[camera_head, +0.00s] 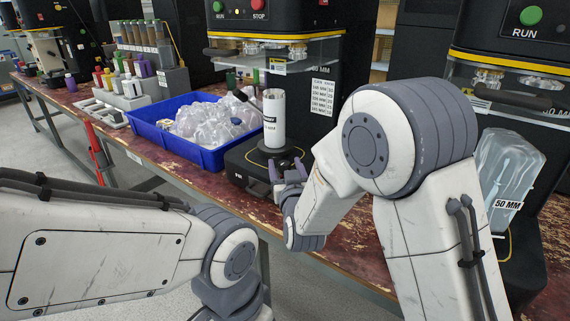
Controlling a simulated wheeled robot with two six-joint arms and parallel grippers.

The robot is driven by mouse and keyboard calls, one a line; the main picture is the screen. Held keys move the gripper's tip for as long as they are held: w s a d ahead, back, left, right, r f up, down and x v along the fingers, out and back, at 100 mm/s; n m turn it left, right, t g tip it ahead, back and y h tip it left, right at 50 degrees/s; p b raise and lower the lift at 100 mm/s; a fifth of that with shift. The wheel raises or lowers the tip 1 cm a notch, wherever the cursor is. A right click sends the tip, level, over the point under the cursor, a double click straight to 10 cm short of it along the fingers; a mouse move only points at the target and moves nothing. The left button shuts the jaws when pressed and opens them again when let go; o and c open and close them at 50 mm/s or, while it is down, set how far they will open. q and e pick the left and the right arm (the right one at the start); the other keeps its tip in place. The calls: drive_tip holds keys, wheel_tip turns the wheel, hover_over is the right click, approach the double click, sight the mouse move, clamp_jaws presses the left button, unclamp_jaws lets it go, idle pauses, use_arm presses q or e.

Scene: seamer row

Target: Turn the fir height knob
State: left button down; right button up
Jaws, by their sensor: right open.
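The middle seamer (250,170) has a black base with a small white label on its front that looks like it begins with "FI". A white can (274,120) stands upright on its round plate. My right gripper (286,169) is at the front right of this base, just below the can. Its grey fingers are apart around or in front of a dark part that may be the height knob. I cannot tell whether they touch it, and the gripper and wrist partly hide that spot. My left arm crosses the lower left, and its gripper is out of view.
A blue crate (179,151) of clear plastic pieces stands left of the base. A height chart (322,97) is on the seamer's column. Another seamer with a RUN button (530,15) and a clear container (507,165) stand at the right. Racks of coloured bottles are farther left.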

drive_tip(key=shift+w+a, duration=0.15)
drive_tip(key=shift+w, duration=0.6)
clamp_jaws()
drive_tip(key=shift+h, duration=0.3)
